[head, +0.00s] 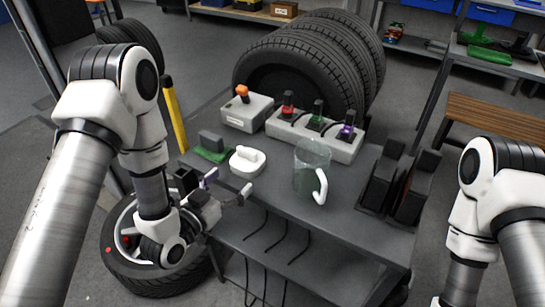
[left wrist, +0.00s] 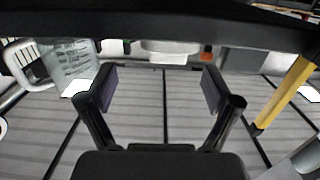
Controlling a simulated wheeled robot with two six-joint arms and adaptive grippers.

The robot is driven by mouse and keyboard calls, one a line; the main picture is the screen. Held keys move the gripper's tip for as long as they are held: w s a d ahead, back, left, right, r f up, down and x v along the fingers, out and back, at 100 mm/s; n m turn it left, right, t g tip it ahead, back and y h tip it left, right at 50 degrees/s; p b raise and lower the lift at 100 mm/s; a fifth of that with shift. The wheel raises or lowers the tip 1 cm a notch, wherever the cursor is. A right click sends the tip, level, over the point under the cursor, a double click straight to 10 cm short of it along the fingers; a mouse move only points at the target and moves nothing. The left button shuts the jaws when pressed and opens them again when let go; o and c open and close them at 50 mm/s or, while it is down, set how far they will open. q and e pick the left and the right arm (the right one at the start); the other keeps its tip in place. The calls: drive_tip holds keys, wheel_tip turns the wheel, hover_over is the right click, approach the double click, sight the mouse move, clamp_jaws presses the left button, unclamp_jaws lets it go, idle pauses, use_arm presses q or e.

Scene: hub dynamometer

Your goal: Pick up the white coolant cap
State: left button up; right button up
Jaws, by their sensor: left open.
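The white coolant cap (head: 247,161) is a round white piece with a raised grip bar. It sits near the left front edge of the dark grey bench (head: 275,190). In the left wrist view the cap (left wrist: 172,46) shows at the top centre, partly cut off by a dark edge. My left gripper (head: 228,187) is open and empty, just in front of the bench edge and apart from the cap. Its two fingers with purple pads also show in the left wrist view (left wrist: 160,90). My right arm shows at the right, but its gripper is out of view.
A clear jug with a white handle (head: 312,170) stands right of the cap. Behind are switch boxes (head: 314,130) and tyres (head: 310,70). A yellow post (head: 174,112) stands left; black holders (head: 396,183) stand right.

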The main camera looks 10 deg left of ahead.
sight(245, 156)
use_arm(q)
drive_tip(key=shift+b+x, duration=0.35)
drive_tip(key=shift+x, duration=0.45)
drive_tip(key=shift+w+d+r+t, duration=0.1)
drive_tip(key=shift+w+r+t, duration=0.1)
drive_tip(key=shift+r+t, duration=0.15)
drive_tip(key=shift+a+r+b, duration=0.3)
drive_tip(key=shift+b, duration=0.05)
drive_tip(key=shift+w+a+r, duration=0.15)
drive_tip(key=shift+r, duration=0.05)
drive_tip(key=p+x, duration=0.1)
drive_tip(key=x, duration=0.6)
drive_tip(key=shift+w+a+f, duration=0.1)
drive_tip(key=shift+w+f, duration=0.05)
use_arm(e)
drive_tip(key=shift+w+d+f, duration=0.15)
drive_tip(key=shift+w+f, duration=0.05)
drive_tip(key=shift+f, duration=0.3)
use_arm(q)
drive_tip(key=c, duration=1.3)
